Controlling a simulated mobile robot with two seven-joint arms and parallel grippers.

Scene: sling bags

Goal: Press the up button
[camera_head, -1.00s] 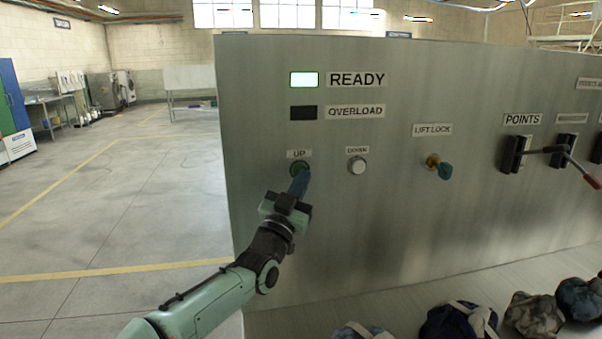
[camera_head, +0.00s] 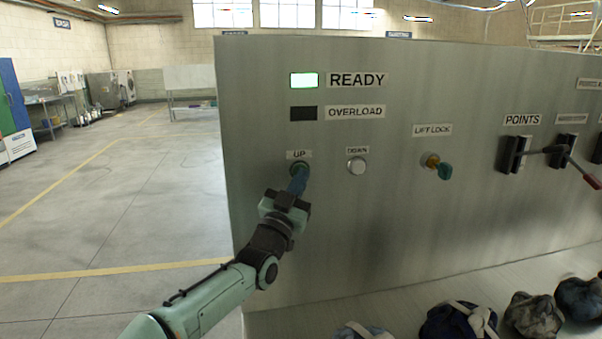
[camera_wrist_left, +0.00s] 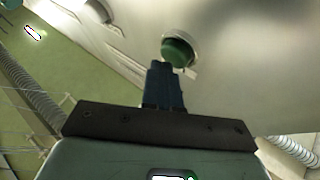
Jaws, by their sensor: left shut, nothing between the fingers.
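The up button (camera_head: 299,168) is a round green button in a metal ring, under the "UP" label on the grey panel (camera_head: 400,220). In the left wrist view the green button (camera_wrist_left: 177,52) shows just beyond the fingertips. My left gripper (camera_head: 299,180) is shut and empty, its blue fingers pointing at the button and covering its lower part in the head view. The fingertips (camera_wrist_left: 161,66) are at or very near the button's face; I cannot tell whether they touch. My right gripper is not in view.
Several bags (camera_head: 458,322) lie along the panel's foot.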

